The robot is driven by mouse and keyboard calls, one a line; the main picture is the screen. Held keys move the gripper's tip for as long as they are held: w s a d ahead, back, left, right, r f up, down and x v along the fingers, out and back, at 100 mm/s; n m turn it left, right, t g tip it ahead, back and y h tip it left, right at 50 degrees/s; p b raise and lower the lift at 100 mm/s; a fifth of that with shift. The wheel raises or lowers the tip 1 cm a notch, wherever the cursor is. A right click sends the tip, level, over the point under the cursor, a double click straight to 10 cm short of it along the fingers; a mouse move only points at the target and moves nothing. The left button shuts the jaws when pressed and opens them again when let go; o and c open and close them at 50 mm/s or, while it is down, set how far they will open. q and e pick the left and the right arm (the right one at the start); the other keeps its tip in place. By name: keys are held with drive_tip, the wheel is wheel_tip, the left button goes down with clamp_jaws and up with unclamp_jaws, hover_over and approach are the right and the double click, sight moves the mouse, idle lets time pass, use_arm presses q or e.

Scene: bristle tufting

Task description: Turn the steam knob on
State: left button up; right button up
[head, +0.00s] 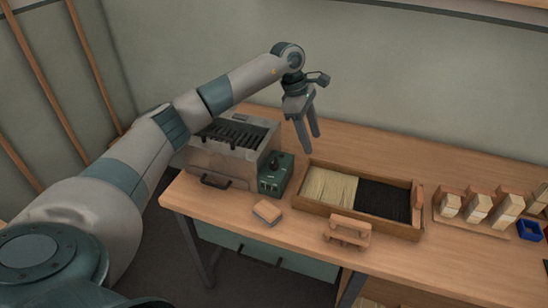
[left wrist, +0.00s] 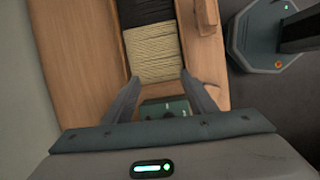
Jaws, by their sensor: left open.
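A small green control box (head: 272,182) stands at the right side of a grey metal box with a slotted top (head: 222,158). A dark knob (head: 274,161) sits on top of the green box; its setting is too small to tell. My left gripper (head: 312,143) hangs above the table, fingers pointing down, up and to the right of the knob. It is open and empty. The left wrist view shows the green box (left wrist: 165,107) between the open fingers (left wrist: 161,78), partly hidden by the gripper body. My right gripper is not in view.
A wooden tray (head: 333,210) with pale and black bristles lies right of the green box. A small block (head: 267,211) and a wooden stand (head: 347,231) are near the front edge. Wooden blocks (head: 478,207) and a blue bin (head: 529,230) are at the right.

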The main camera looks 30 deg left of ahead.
sight(274, 160)
use_arm(q)
drive_tip(key=s+a+r+y, duration=0.1)
drive_tip(key=a+r, duration=0.1)
drive_tip(key=a, duration=0.3)
drive_tip(key=a+r+g+y, duration=0.1)
drive_tip(key=a+r+y, duration=0.1)
drive_tip(key=a, duration=0.4)
drive_tip(key=shift+s+a+r+n, duration=0.3)
drive_tip(key=shift+s, duration=0.05)
drive_tip(key=shift+f, duration=0.15)
wheel_tip(274, 160, down, 16)
drive_tip(key=p, duration=0.5)
drive_tip(key=shift+p, duration=0.4)
drive_tip(key=shift+f, duration=0.55)
drive_tip(key=c, duration=1.1)
